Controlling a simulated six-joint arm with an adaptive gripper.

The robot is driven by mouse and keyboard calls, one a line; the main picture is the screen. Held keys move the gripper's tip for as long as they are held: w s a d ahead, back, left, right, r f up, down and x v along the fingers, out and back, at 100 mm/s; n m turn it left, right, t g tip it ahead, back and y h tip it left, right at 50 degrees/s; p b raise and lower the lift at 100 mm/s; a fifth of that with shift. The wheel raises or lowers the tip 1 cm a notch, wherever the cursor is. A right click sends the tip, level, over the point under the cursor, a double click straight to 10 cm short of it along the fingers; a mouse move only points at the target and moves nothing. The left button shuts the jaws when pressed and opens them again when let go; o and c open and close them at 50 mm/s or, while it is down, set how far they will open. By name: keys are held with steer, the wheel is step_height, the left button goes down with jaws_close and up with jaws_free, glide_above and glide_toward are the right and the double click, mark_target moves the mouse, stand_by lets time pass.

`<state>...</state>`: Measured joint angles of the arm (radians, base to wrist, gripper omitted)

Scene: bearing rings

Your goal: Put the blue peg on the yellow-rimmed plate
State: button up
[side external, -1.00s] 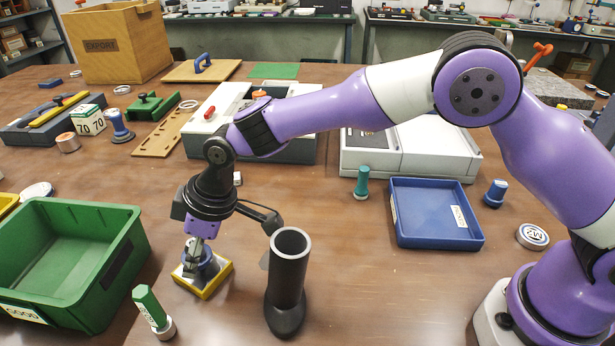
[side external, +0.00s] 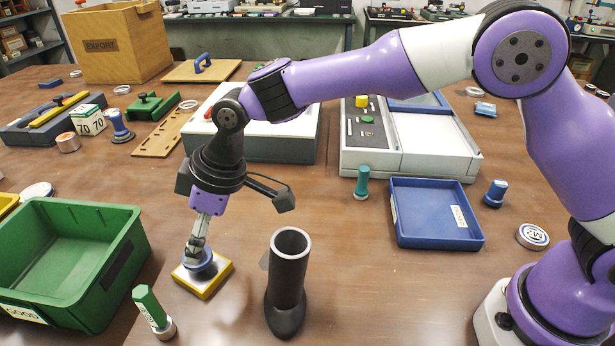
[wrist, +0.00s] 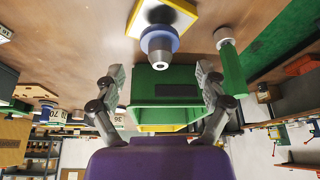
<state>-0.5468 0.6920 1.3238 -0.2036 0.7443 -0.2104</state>
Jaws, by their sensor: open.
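A blue peg (side external: 201,268) with a grey top stands upright on the yellow-rimmed plate (side external: 216,285), near the front left of the table. In the wrist view the blue peg (wrist: 159,42) points its grey end toward me, with its wide end on the yellow-rimmed plate (wrist: 184,14). My gripper (side external: 197,245) is just above the peg, and its fingers partly overlap the peg's top in the side view. In the wrist view my gripper (wrist: 160,70) has its fingers spread wide with nothing between them, apart from the peg.
A dark upright tube (side external: 288,275) stands close on the right.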

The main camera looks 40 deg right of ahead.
steer(key=s+d+r+m+t+h, duration=0.1)
steer(key=s+d+r+m, duration=0.25)
steer(key=d+r, duration=0.8)
steer(key=s+d+f+m+t+h, duration=0.1)
steer(key=s+d+m, duration=0.6)
steer(key=s+d, duration=0.7)
steer(key=shift+s+d+f+t+h, duration=0.25)
steer(key=shift+d+f+t+h, duration=0.2)
steer(key=shift+d+h, duration=0.6)
